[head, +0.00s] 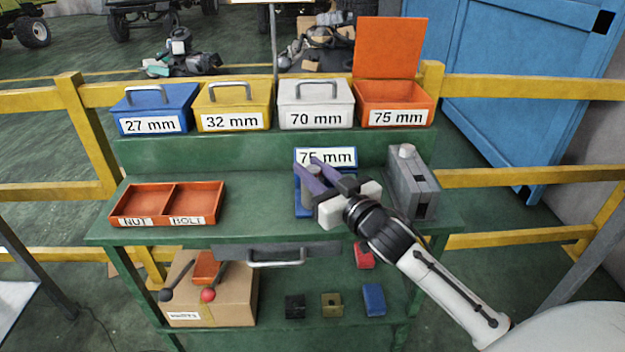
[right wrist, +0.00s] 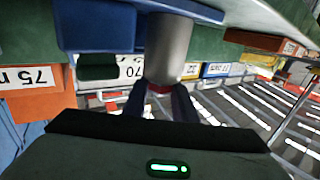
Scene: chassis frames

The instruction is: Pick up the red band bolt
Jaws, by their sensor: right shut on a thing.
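The red band bolt shows as a grey cylinder (right wrist: 168,50) with a red band near my fingertips in the right wrist view. In the head view only a bit of grey (head: 312,172) shows between the purple fingers. My right gripper (head: 311,167) is shut on it, over the blue stand labelled 75 mm (head: 325,157) on the bench. In the right wrist view the fingers (right wrist: 160,98) are at the banded end, and the other end meets the blue stand (right wrist: 95,25) in the picture. I cannot tell whether they touch. My left gripper is not in view.
A grey block (head: 412,185) stands close right of my gripper. An orange NUT/BOLT tray (head: 168,203) is at the left, with free bench between. Blue (head: 155,108), yellow (head: 232,105), white (head: 316,103) and open orange (head: 395,103) boxes line the raised back shelf.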

